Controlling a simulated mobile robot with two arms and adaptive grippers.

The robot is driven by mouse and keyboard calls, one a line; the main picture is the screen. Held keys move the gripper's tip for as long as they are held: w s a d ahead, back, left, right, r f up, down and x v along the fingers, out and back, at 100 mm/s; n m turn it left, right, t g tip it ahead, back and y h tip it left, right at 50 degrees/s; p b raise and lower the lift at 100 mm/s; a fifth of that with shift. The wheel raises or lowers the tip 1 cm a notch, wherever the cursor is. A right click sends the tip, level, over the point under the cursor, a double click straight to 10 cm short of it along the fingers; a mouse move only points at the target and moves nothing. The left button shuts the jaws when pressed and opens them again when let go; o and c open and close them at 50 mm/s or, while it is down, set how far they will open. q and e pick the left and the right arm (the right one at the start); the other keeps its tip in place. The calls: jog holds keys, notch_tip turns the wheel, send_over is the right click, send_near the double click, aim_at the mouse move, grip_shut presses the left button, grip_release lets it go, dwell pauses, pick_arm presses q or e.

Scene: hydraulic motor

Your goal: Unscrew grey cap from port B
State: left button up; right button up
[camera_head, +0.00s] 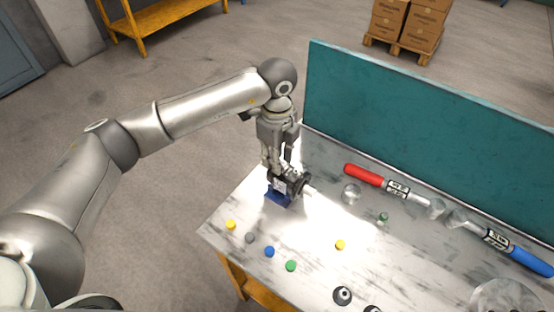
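The hydraulic motor (290,182) is a small dark and metallic unit on a blue base (277,198) near the left end of the table. My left gripper (277,165) points down with its fingertips right at the top of the motor. The fingers and motor overlap, so I cannot tell whether they are shut on anything. Port B and any cap on it cannot be made out. A loose grey cap (250,238) lies on the table in front of the motor, between a yellow cap (230,225) and a blue cap (269,251). My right gripper cannot be identified.
A green cap (291,266) and another yellow cap (340,245) lie nearby. A teal panel (420,125) stands behind the table. Dark round parts (342,296) sit at the front edge.

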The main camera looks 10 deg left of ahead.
pick_arm(q)
jog(key=shift+m, duration=0.8)
jog(key=shift+b, duration=0.35)
jog(key=shift+c, duration=0.2)
grip_shut()
jog(key=n+p, duration=0.1)
jog(key=n, duration=0.3)
jog(key=shift+r+p, duration=0.1)
jog(key=shift+p, duration=0.2)
jog(key=shift+n, duration=0.9)
